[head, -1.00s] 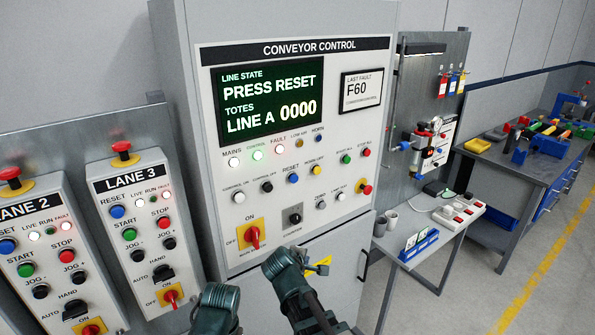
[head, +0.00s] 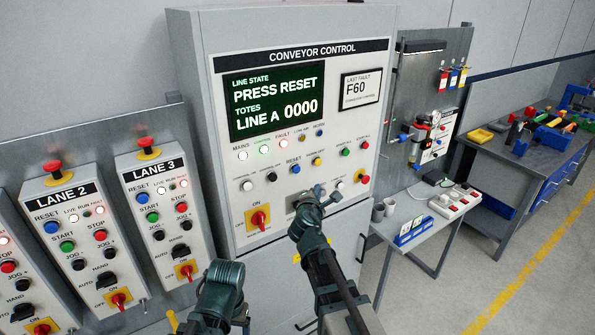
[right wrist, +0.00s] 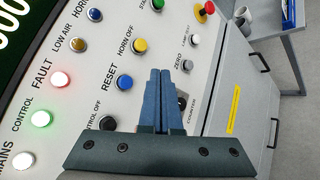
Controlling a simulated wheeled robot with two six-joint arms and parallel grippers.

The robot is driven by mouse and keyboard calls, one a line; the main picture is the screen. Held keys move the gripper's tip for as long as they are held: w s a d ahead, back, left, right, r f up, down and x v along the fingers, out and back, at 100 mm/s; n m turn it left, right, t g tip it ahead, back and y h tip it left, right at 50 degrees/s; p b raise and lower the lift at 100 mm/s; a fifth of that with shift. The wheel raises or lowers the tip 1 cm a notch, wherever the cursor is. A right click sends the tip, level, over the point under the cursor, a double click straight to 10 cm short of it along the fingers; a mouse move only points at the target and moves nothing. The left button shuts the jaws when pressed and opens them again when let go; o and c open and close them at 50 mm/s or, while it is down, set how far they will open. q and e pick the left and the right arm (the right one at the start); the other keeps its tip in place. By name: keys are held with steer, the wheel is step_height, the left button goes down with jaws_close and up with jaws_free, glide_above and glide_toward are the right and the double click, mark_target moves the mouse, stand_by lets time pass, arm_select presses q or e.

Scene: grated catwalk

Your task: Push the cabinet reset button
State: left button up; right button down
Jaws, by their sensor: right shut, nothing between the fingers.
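The conveyor control cabinet (head: 185,60) stands ahead, its display (head: 277,100) reading PRESS RESET, TOTES LINE A 0000. Its blue reset button (head: 295,168) is in the row under the lamps, and it also shows in the right wrist view (right wrist: 125,82), labelled RESET. My right gripper (head: 319,190) is at the lower panel, below and right of that button. In the right wrist view its blue fingers (right wrist: 163,72) are shut together and empty, with the reset button beside them on the left. Part of my left arm shows low in the head view; its jaws are not visible.
A yellow horn-off button (right wrist: 140,45) is near the reset button. A red-and-yellow main switch (head: 260,217) is lower left on the panel. Lane 3 (head: 160,220) and Lane 2 (head: 75,235) boxes stand left. A small table (head: 420,222) and workbench (head: 490,150) stand right.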

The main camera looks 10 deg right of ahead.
steer(key=shift+w, duration=0.15)
glide_toward(299, 171)
steer(key=shift+w+d+f, duration=0.25)
steer(key=shift+w+d, duration=0.35)
steer(key=shift+w, duration=0.1)
steer(key=shift+w+d+f, duration=0.3)
steer(key=shift+w+d, duration=0.3)
steer(key=shift+w, duration=0.15)
steer(key=shift+w+d+f, duration=0.25)
steer(key=shift+w+d, duration=0.35)
steer(key=shift+w, duration=0.1)
steer(key=shift+w, duration=0.1)
stand_by(0.3)
steer(key=shift+w+a, duration=0.15)
steer(key=shift+w, duration=0.15)
steer(key=shift+w+a, duration=0.3)
steer(key=shift+w, duration=0.45)
stand_by(1.1)
steer(key=shift+s, duration=0.1)
steer(key=shift+s+d, duration=0.2)
steer(key=shift+s, duration=0.35)
steer(key=shift+s+d, duration=0.2)
steer(key=shift+s, duration=0.3)
steer(key=shift+s+d, duration=0.3)
steer(key=shift+s, duration=0.5)
steer(key=shift+s+d, duration=0.3)
steer(key=shift+s, duration=0.5)
steer(key=shift+s+d, duration=0.3)
steer(key=shift+s, duration=0.5)
